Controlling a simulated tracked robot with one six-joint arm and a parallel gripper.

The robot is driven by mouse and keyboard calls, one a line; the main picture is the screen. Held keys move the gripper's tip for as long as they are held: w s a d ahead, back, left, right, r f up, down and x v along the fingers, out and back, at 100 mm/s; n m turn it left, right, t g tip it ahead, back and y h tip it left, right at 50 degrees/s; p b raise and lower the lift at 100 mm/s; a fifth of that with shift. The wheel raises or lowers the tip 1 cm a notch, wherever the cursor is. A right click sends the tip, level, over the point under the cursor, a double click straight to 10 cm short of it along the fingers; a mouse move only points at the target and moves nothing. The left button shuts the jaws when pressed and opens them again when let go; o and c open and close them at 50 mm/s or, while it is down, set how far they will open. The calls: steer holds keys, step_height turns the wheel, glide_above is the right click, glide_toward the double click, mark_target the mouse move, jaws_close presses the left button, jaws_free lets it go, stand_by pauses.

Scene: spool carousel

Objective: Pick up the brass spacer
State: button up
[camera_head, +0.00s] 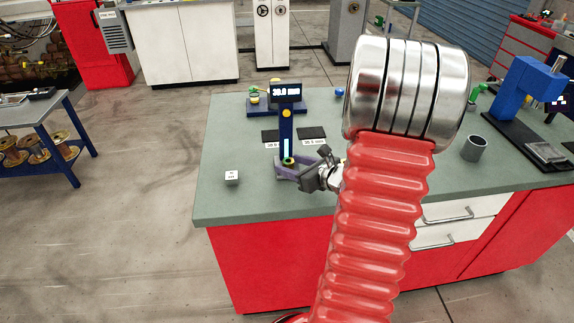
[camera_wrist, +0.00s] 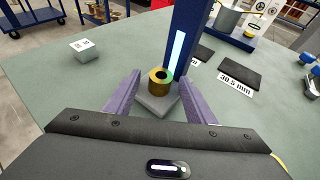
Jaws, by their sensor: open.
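The brass spacer (camera_wrist: 159,82) is a short gold ring with a dark hole. It stands upright on a small grey base (camera_wrist: 151,104) at the foot of a blue measuring post (camera_wrist: 188,40). My gripper (camera_wrist: 162,76) is open, with one purple finger on each side of the spacer and visible gaps between. In the head view, my gripper (camera_head: 291,168) is low at the post's foot, and the spacer (camera_head: 289,161) shows small between the fingers. The post's display (camera_head: 286,92) is lit with a millimetre reading.
A small white labelled block (camera_head: 232,178) sits left of the post on the green bench (camera_head: 255,205). Behind the post lie two dark pads (camera_head: 311,132) with millimetre labels. A grey cup (camera_head: 474,148) and blue press (camera_head: 522,85) stand at right. The front-left bench top is clear.

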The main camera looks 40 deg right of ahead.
stand_by(0.4)
jaws_close()
stand_by(0.4)
